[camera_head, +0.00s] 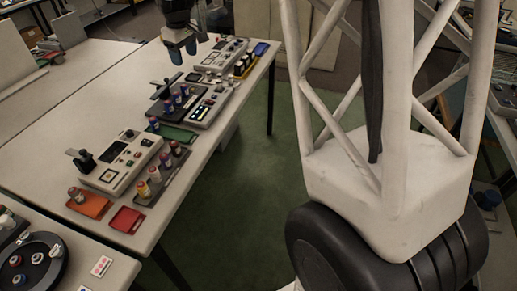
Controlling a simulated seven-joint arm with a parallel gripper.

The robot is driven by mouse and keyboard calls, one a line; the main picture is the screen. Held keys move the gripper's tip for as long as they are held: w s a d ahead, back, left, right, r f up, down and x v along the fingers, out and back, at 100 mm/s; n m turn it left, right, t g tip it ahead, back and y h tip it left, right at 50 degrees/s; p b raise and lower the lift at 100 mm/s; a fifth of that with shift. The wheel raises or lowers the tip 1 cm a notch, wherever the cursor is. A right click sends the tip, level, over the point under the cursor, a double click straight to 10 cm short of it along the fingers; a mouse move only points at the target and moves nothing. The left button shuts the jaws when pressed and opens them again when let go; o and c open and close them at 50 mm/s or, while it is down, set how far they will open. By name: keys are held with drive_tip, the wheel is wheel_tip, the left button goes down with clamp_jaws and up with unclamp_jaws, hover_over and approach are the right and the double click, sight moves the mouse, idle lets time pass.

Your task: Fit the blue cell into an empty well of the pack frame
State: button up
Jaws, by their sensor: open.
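My gripper (183,50) points down over the far part of the long table, its two blue-grey fingers apart and nothing visible between them. A dark tray (192,112) closer to me holds several small blue and purple cells. A single bluish-purple cell (153,123) stands apart at the left end of a green mat (178,134). I cannot tell which of these is the task's blue cell. The dark tray may be the pack frame, but its wells are too small to make out. My gripper is apart from all of these.
Other trays hold yellow, red and dark cells (155,174) at the near end and yellow-black ones (243,66) at the far end. Boxy instruments (122,162) stand beside the trays. An orange mat (90,205) and a red tray (127,219) lie near. The table's left side (70,110) is clear.

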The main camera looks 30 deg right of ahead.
drive_tip(key=s+d+r+m, duration=0.1)
drive_tip(key=s+r, duration=0.1)
drive_tip(key=s, duration=0.5)
drive_tip(key=s+r+m, duration=0.1)
drive_tip(key=s+r, duration=0.1)
drive_tip(key=s, duration=0.6)
drive_tip(key=s+d+f+m, duration=0.1)
drive_tip(key=s+f+m, duration=0.1)
drive_tip(key=s, duration=1.3)
drive_tip(key=s+d+f+m+t, duration=0.1)
drive_tip(key=s+f+m, duration=0.2)
drive_tip(key=s, duration=1.2)
drive_tip(key=shift+s+f+t, duration=0.3)
drive_tip(key=shift+s, duration=0.05)
